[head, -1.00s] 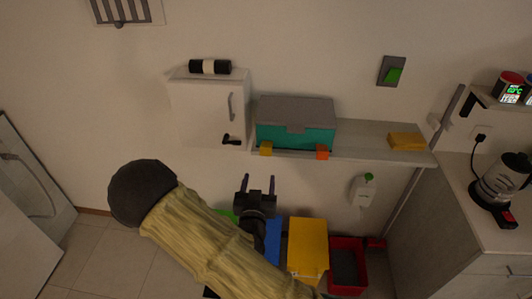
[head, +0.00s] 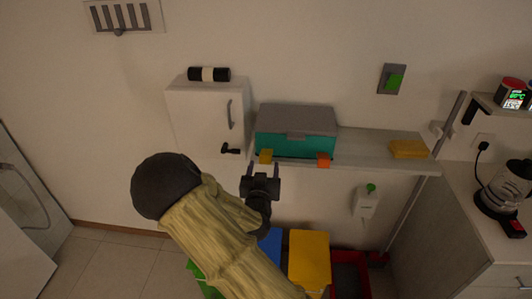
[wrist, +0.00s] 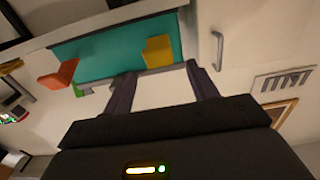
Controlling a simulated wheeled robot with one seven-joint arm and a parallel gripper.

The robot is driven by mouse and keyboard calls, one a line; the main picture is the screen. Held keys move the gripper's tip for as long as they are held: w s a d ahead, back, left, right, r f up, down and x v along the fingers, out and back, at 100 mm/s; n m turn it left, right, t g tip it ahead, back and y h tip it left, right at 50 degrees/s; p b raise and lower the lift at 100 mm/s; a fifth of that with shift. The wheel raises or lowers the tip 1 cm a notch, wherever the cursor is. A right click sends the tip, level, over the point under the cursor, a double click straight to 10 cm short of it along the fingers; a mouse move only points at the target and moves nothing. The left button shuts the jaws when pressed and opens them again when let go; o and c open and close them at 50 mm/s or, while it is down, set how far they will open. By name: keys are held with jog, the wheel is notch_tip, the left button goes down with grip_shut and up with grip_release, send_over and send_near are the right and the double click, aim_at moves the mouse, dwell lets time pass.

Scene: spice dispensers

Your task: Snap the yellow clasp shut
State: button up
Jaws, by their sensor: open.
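The yellow clasp (head: 265,156) is on the lower left front of a teal box (head: 290,144) with a grey lid (head: 298,119). An orange clasp (head: 323,160) is on the lower right front. The wrist view shows the yellow clasp (wrist: 158,51) just beyond the fingertips, between them to the eye, and the orange clasp (wrist: 60,75) off to the left. Both clasps appear to hang low and stick out from the box. My gripper (head: 261,171) is open and empty, just below and in front of the yellow clasp, apart from it as far as I can tell.
The box stands on a wall shelf (head: 370,147) with a yellow sponge-like block (head: 407,149) at its right. A white cabinet (head: 200,118) with a handle stands close on the left. Bins, including a yellow one (head: 309,258), are below.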

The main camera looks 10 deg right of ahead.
aim_at(265, 158)
jog(key=p+x, duration=0.1)
jog(key=x, duration=0.6)
jog(key=shift+f, duration=0.1)
grip_shut()
